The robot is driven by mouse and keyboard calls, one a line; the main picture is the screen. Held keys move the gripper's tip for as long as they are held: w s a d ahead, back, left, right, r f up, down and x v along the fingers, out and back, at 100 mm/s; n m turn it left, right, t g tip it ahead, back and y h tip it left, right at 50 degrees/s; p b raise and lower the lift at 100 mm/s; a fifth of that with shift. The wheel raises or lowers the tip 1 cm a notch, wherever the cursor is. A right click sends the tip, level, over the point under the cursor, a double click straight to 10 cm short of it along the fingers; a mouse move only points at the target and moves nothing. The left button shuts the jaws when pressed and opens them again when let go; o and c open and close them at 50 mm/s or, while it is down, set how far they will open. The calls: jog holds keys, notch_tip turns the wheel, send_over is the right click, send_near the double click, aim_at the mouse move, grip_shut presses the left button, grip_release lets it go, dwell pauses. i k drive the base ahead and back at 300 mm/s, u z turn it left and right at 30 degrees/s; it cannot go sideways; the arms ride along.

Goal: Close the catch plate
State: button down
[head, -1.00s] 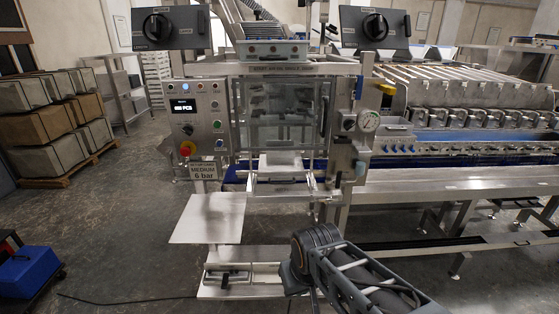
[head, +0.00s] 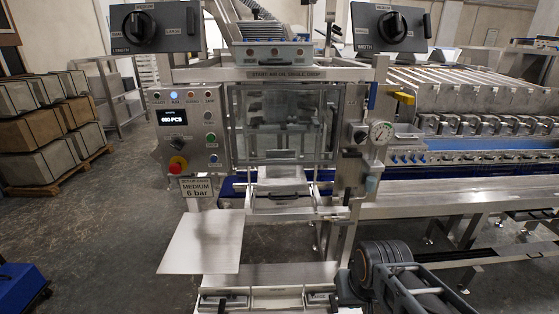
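A flat, bare metal plate (head: 203,242) sticks out level at the lower left of the machine's front, below the control panel. It looks like the catch plate, but no label on it confirms this. A smaller bright metal chute or flap (head: 283,182) sits under the clear window at the middle. My arm shows only as dark links at the lower right, in front of the machine's base.
The control panel (head: 187,130) with buttons and a red knob stands above the plate. A low metal base with handled drawers (head: 275,300) is below. A conveyor (head: 470,200) runs off to the right. Stacked crates (head: 40,125) stand at the left. The floor between is clear.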

aim_at(275, 180)
jog(key=i, duration=0.4)
jog(key=u, duration=1.4)
jog(key=i, duration=0.45)
